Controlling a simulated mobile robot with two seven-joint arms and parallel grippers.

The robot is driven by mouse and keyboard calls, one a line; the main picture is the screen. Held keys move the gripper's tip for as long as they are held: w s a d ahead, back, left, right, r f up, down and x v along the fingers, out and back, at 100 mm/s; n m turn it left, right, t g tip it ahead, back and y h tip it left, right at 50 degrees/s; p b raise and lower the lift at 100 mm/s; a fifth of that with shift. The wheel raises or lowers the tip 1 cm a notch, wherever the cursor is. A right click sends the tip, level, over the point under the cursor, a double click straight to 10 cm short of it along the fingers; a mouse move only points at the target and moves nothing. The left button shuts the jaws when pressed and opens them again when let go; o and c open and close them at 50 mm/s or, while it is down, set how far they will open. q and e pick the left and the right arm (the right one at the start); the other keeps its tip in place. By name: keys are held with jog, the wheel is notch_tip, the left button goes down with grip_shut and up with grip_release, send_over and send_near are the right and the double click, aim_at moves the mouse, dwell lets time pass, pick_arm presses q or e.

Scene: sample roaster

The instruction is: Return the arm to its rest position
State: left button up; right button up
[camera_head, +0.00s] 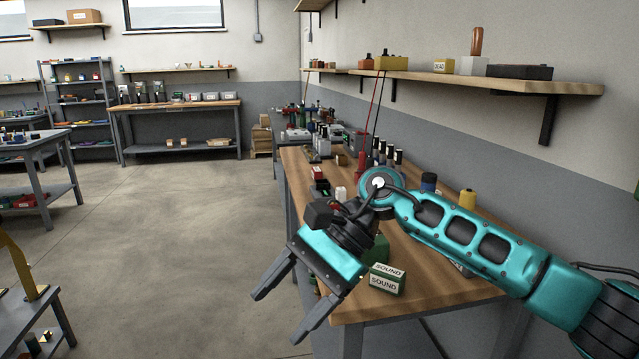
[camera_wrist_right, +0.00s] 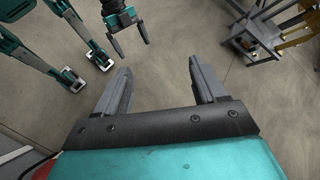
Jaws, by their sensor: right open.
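My right gripper (camera_head: 278,318) is open and empty, with its teal and dark body over the front left edge of the wooden workbench (camera_head: 345,305). Its two grey fingers point down and left, over the floor beside the bench. The right wrist view shows the same fingers (camera_wrist_right: 158,72) spread apart with only bare floor between them. My right arm (camera_head: 460,230) reaches in from the lower right across the bench. My left gripper (camera_wrist_right: 130,46) shows small at the top of the right wrist view, fingers apart and empty. It is outside the head view.
A green box labelled SOUND (camera_head: 387,281) stands on the bench close beside my right gripper. Several bottles and small items stand farther back, under a wall shelf (camera_head: 560,86). A grey side table (camera_head: 20,322) is at the lower left. The floor (camera_head: 160,240) between is clear.

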jog(key=s+a+r+m+y, duration=0.25)
jog(key=a+m+y, duration=0.35)
jog(key=m+y, duration=0.45)
jog(key=w+d+f+m+t+h+p, duration=0.15)
jog(key=d+f+m+t, duration=0.25)
jog(key=m+t, duration=0.5)
jog(key=w+d+f+m+t+h, duration=0.1)
jog(key=d+f+m+t+h, duration=0.3)
jog(key=m, duration=1)
jog(key=w+d+f+m+t+h, duration=0.1)
jog(key=w+d+f+m+t, duration=0.15)
jog(key=d+m+t, duration=0.5)
jog(key=s+d+f+m+g+h, duration=0.2)
jog(key=s+d+f+m+h, duration=0.3)
jog(key=s+f+m, duration=0.3)
jog(key=s+d+f+m+g+h+p, duration=0.1)
jog(key=s+d+f+m+g+h, duration=0.2)
jog(key=f+m, duration=1)
jog(key=s+d+m+h, duration=0.1)
jog(key=s+d+h, duration=0.1)
jog(key=s+d, duration=0.2)
jog(key=shift+s+d+f, duration=0.15)
jog(key=shift+s, duration=0.55)
